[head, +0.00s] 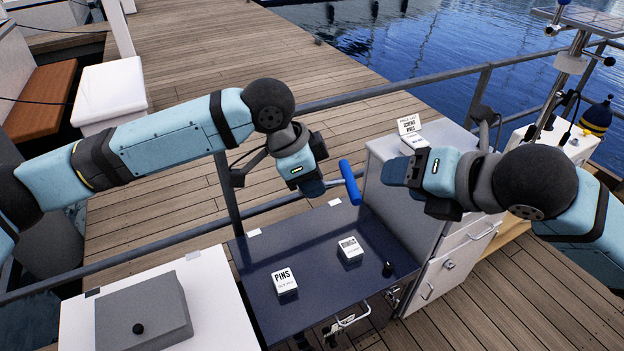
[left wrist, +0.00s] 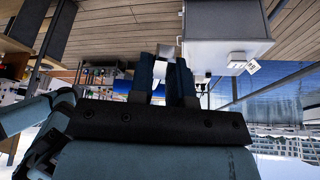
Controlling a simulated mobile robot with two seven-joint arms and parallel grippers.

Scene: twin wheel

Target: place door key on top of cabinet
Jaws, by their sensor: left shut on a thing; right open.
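The door key appears to be the T-shaped piece with a blue bar handle (head: 350,182) and a short pale shaft. My left gripper (head: 316,187) is shut on its shaft and holds it above the dark blue table.
A small labelled box (head: 413,138) stands on the cabinet top. The dark blue table (head: 310,258) carries a PINS box (head: 284,281), another small box (head: 350,249) and a black knob (head: 388,269). A metal railing (head: 400,92) runs behind. A grey case (head: 143,318) lies at lower left.

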